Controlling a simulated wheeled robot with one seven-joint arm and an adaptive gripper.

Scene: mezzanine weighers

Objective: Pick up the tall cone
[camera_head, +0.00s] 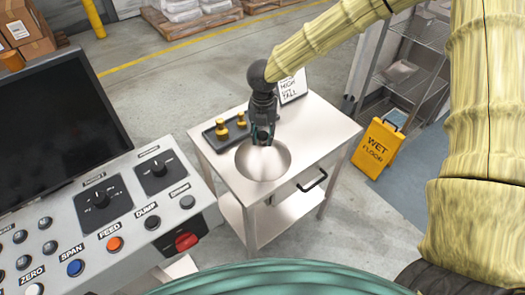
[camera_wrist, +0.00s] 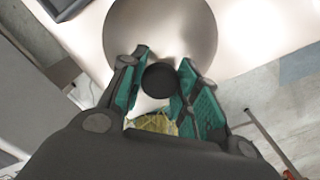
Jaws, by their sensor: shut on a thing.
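The tall cone (camera_head: 263,164) is a smooth silver-grey metal shape with a wide round base, over the top of a small white cart. My gripper (camera_head: 262,136) is above it, pointing down, with its fingers around its narrow top. In the wrist view the cone (camera_wrist: 160,30) widens away from me, and a dark round end sits between the green-padded fingers of my gripper (camera_wrist: 160,90). My gripper is shut on the cone. I cannot tell whether its base touches the cart top.
A dark tray (camera_head: 211,139) with small brass weights (camera_head: 241,119) lies left of the cone on the cart (camera_head: 318,130). A sign (camera_head: 293,86) stands behind it. A control console (camera_head: 130,205) is at the left. A yellow wet floor sign (camera_head: 377,149) and a wire shelf (camera_head: 413,65) are to the right.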

